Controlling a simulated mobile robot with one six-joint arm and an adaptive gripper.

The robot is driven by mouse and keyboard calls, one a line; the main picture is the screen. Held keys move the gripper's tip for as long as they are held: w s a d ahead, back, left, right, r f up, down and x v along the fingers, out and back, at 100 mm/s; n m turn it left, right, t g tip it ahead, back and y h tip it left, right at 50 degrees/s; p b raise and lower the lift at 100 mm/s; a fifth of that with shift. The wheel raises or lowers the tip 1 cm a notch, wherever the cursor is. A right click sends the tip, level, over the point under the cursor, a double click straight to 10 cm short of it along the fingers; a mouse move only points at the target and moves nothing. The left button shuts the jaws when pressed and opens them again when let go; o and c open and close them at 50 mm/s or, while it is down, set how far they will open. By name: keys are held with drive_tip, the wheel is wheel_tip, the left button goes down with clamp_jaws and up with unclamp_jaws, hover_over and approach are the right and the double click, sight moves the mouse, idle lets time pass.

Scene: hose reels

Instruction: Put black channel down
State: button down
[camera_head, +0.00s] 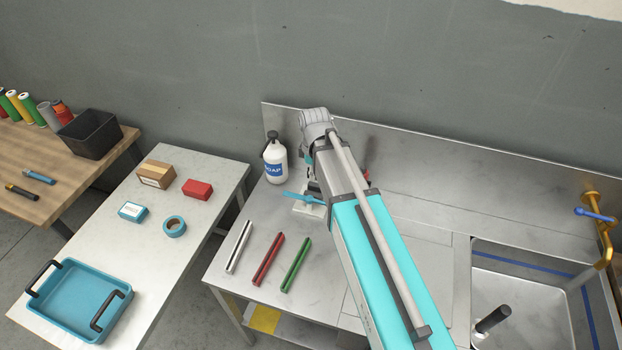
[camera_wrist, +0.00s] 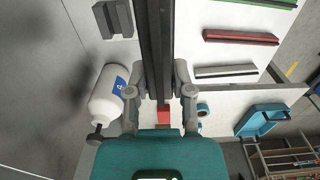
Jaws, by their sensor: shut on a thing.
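A black channel (camera_wrist: 155,50) runs lengthwise up the middle of the wrist view. My gripper (camera_wrist: 160,98) is shut on it, one finger on each side. The channel's far end runs out of the top of the wrist view. In the head view my arm hides the channel and most of my gripper. The gap between the channel and the steel counter (camera_head: 226,268) cannot be told.
A white channel (camera_head: 239,247), a red channel (camera_head: 268,259) and a green channel (camera_head: 296,264) lie side by side on the counter. A soap bottle (camera_head: 275,163) stands behind them. A grey notched block (camera_wrist: 113,18) is left of the channel. A sink (camera_head: 520,310) is at right.

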wheel_tip(320, 180, down, 6)
drive_tip(key=b, duration=0.6)
drive_tip(key=shift+f, duration=0.25)
drive_tip(key=shift+a, duration=0.1)
